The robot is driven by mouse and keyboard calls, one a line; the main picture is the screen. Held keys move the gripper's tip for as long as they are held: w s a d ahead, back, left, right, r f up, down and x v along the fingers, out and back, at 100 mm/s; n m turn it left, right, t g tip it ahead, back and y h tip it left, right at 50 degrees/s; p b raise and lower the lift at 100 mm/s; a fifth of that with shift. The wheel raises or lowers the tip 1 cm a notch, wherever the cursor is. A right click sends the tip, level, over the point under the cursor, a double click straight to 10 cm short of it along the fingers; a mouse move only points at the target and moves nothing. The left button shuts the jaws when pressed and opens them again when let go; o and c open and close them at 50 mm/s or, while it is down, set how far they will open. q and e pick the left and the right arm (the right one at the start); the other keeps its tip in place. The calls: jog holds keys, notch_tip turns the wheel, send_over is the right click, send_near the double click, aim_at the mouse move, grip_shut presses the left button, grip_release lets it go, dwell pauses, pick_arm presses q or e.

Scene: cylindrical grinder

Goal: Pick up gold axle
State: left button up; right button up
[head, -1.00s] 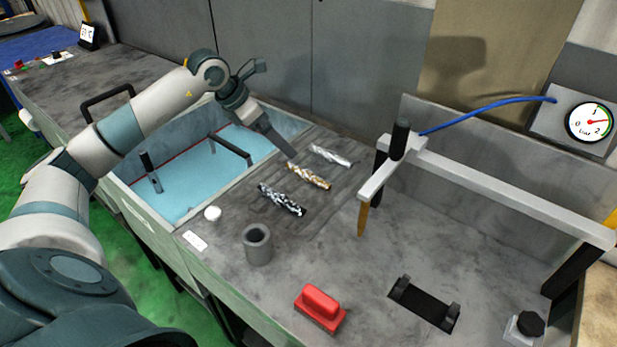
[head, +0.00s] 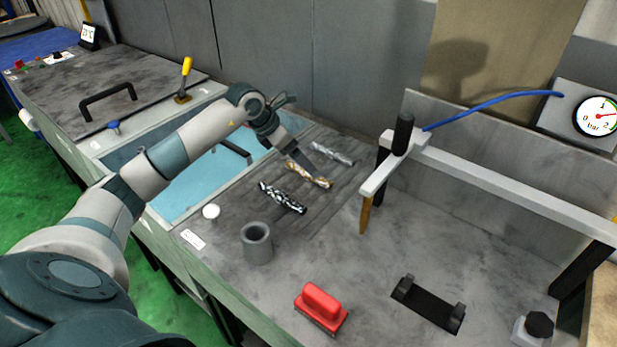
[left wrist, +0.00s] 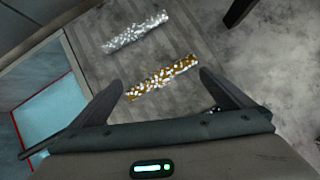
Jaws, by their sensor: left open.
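The gold axle (head: 308,175) lies on the grey worktop between a silver axle (head: 332,153) and a black-and-white axle (head: 282,197). My left gripper (head: 314,174) is right at the gold axle in the head view, its fingers hiding part of it. In the left wrist view the gold axle (left wrist: 162,78) lies between and just ahead of the two open fingertips (left wrist: 161,80). The silver axle (left wrist: 136,32) lies beyond it there. The black-and-white axle is mostly hidden by the gripper in that view. My right gripper is not in view.
A blue-lined basin (head: 200,180) is left of the axles. A grey cup (head: 257,243), a red-handled block (head: 321,305) and a black cradle (head: 428,302) stand in front. A grey beam frame (head: 490,200) with a pointed tip rises at the right.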

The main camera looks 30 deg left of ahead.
aim_at(306, 175)
pick_arm(q)
jog(key=shift+f, duration=0.15)
jog(key=f, duration=0.1)
jog(key=d+f+b, duration=0.1)
jog(key=f, duration=0.1)
jog(key=w+f, duration=0.1)
jog(key=shift+d+f+b, duration=0.15)
jog(key=shift+b, duration=0.15)
jog(key=shift+w+d+f, duration=0.1)
jog(key=shift+w+f, duration=0.1)
jog(key=shift+f, duration=0.15)
jog(key=shift+r, duration=0.1)
grip_shut()
dwell(0.4)
